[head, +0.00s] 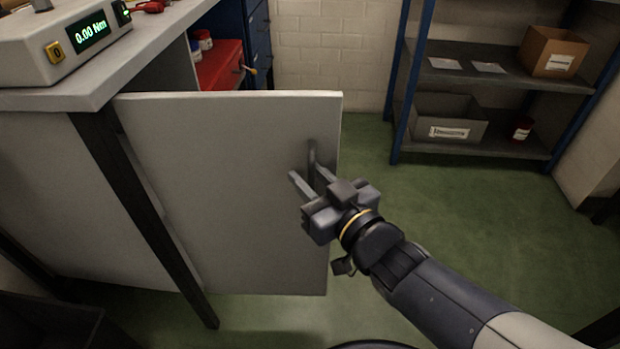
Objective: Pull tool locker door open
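The tool locker door (225,190) is a pale grey flat panel under the workbench top. It stands swung out from the bench, and part of the space behind it shows above its top edge. Its dark bar handle (312,156) is upright near the right edge. My gripper (307,178) is at the handle, with its two fingers apart. The handle's lower part shows between the fingers, close to the right one. A gap shows beside the left finger. Whether either finger touches the bar is not clear.
A workbench (100,98) with a meter (72,45) is at upper left. A red tool box (217,68) shows behind the door. A shelf rack (480,152) with a cardboard box (553,50) stands at back right. Green floor (480,220) is clear to the right.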

